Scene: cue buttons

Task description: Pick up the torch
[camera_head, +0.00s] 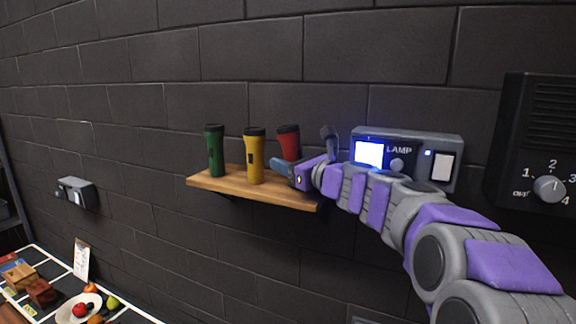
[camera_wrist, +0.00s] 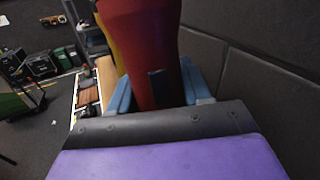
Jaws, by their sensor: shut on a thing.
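Three torches stand along a wooden shelf (camera_head: 232,190) in the head view: a green torch (camera_head: 215,150), a yellow torch (camera_head: 254,155) and a red torch (camera_head: 288,141). My gripper (camera_head: 290,166) is at the right end of the shelf, shut on the red torch. In the wrist view, the red torch (camera_wrist: 150,45) is upright between my gripper's blue fingers (camera_wrist: 156,90). The yellow torch (camera_wrist: 108,40) shows partly behind it. The red torch's lower part is hidden by my gripper in the head view, so I cannot tell whether it touches the shelf.
A lamp panel (camera_head: 450,150) with a lit screen is on the wall behind my arm. A dial box (camera_head: 540,145) is at the right. A small grey wall box (camera_head: 76,192) is at the left. A table with a plate (camera_head: 66,314) of fruit is at the lower left.

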